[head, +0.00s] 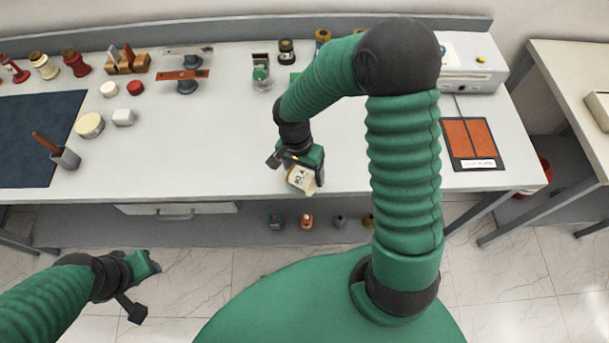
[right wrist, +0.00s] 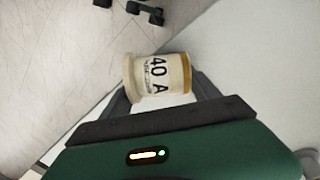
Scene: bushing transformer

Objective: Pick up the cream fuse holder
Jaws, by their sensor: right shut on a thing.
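The cream fuse holder (head: 302,179) is a short cream cylinder with a printed label. In the right wrist view the fuse holder (right wrist: 157,78) shows "40 A" on its label and a tan band at one end. My right gripper (head: 301,170) is shut on it near the front edge of the workbench; whether it touches the surface I cannot tell. In the right wrist view the fingers (right wrist: 165,98) lie on both sides of it. My left gripper (head: 142,285) is at the lower left, over the floor and away from the bench; its jaws are too unclear to judge.
The workbench (head: 220,150) has clear room around the right gripper. An orange hot plate (head: 470,138) lies right. Several small items sit on the lower shelf (head: 250,222).

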